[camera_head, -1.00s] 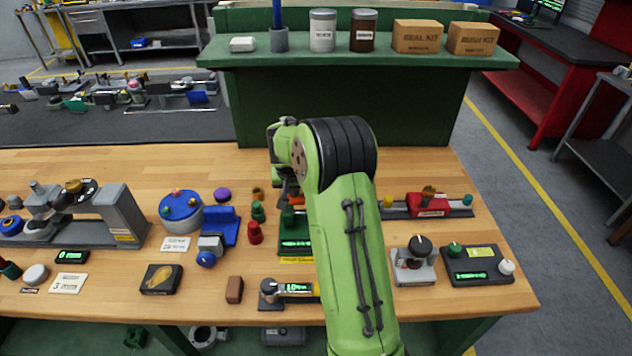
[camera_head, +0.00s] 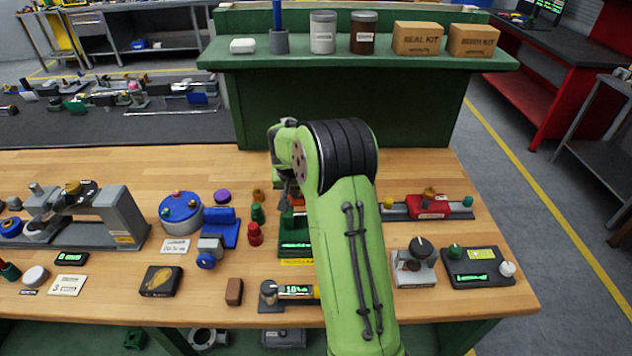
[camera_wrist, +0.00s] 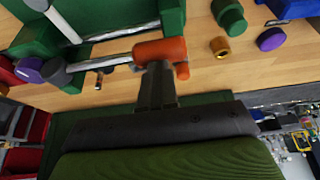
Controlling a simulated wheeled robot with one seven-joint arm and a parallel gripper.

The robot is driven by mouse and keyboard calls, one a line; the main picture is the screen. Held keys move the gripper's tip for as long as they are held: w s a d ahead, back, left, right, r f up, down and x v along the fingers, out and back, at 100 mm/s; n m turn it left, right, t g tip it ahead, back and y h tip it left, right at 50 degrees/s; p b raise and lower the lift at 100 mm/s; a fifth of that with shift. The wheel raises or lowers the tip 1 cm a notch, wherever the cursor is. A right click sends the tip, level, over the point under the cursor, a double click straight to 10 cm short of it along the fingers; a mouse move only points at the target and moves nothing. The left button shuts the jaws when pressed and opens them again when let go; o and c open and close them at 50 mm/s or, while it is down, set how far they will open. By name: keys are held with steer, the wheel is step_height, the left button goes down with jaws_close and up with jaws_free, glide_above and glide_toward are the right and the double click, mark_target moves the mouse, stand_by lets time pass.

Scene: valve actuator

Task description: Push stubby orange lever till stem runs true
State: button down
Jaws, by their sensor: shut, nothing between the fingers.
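The stubby orange lever (camera_wrist: 160,50) lies across the upper middle of the wrist view, at the end of a bare metal stem (camera_wrist: 112,48) set in a green fixture (camera_wrist: 115,18). My gripper (camera_wrist: 158,72) is shut and empty. Its fingertips are right at the lever's near side and look to be touching it. In the head view my gripper (camera_head: 286,192) is partly hidden by my arm, over the green fixture (camera_head: 296,252) with its lit readout. Whether the stem runs true cannot be told.
A green knob (camera_wrist: 228,14), a brass piece (camera_wrist: 220,47) and a purple knob (camera_wrist: 271,39) stand beside the lever. In the head view a red knob (camera_head: 255,234) and a blue vise-like block (camera_head: 222,228) stand left of the fixture. Bare bench lies behind.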

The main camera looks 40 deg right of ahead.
step_height(320, 180, up, 8)
steer(key=s+d+p, duration=0.1)
steer(key=d+p, duration=0.1)
steer(key=p, duration=0.3)
steer(key=shift+s+r, duration=0.25)
stand_by(0.4)
step_height(320, 180, up, 5)
steer(key=p, duration=0.3)
steer(key=shift+p, duration=0.4)
